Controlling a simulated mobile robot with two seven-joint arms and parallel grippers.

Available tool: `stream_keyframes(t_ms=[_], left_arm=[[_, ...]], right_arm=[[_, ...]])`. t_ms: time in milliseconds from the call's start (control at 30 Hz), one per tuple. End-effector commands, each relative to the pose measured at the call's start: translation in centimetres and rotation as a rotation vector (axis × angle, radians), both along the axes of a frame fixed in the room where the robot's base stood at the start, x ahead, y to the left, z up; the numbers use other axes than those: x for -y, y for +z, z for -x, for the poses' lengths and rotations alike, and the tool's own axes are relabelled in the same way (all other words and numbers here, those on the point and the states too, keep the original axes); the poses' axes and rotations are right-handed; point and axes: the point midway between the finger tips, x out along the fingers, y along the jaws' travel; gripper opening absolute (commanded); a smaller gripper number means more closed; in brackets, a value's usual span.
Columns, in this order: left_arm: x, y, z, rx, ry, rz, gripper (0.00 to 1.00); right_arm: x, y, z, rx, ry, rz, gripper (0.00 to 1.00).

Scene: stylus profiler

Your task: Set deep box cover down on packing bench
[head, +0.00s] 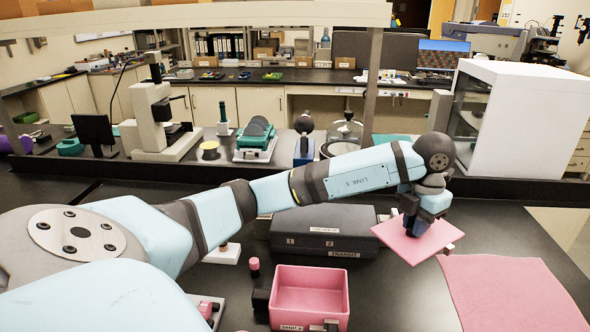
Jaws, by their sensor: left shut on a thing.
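The deep box cover is a flat pink panel (400,249) at right of centre in the head view. My left gripper (416,229) points down over it and is shut on it, though its fingertips are largely hidden. The cover is held near the right end of the dark case; I cannot tell its exact height. The packing bench (395,302) is the dark worktop below. An open pink box (310,292) stands on it, left of and nearer than the cover. My right gripper is out of view.
A dark case (325,242) marked TRANSIT lies behind the pink box. A pink mat (512,292) covers the bench at right. Dark bench is bare between box and mat. A white cabinet (520,118) and several instruments stand along the back.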

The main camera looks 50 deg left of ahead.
Motion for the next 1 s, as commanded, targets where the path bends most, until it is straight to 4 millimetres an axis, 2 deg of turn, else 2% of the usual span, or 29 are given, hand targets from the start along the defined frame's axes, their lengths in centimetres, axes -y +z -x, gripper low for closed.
stream_keyframes(t_ms=[167,333,433,567,800,1000], left_arm=[[-0.6,0.4,0.1,-0.003,0.156,0.0,0.0],[-0.7,0.4,0.1,-0.004,0.186,0.0,0.0],[-0.7,-0.6,0.1,-0.007,0.185,0.001,0.0],[-0.6,-3.5,0.2,-0.01,0.184,0.001,0.0],[-0.7,-10.0,0.2,-0.01,0.184,0.001,0.0],[-0.6,-14.1,0.2,-0.007,0.183,0.001,0.0]], right_arm=[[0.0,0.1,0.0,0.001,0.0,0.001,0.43],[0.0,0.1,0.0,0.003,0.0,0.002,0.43],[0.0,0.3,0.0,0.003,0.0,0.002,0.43],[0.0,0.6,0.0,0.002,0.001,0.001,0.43],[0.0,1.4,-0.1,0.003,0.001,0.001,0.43],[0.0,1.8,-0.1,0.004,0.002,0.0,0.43]])
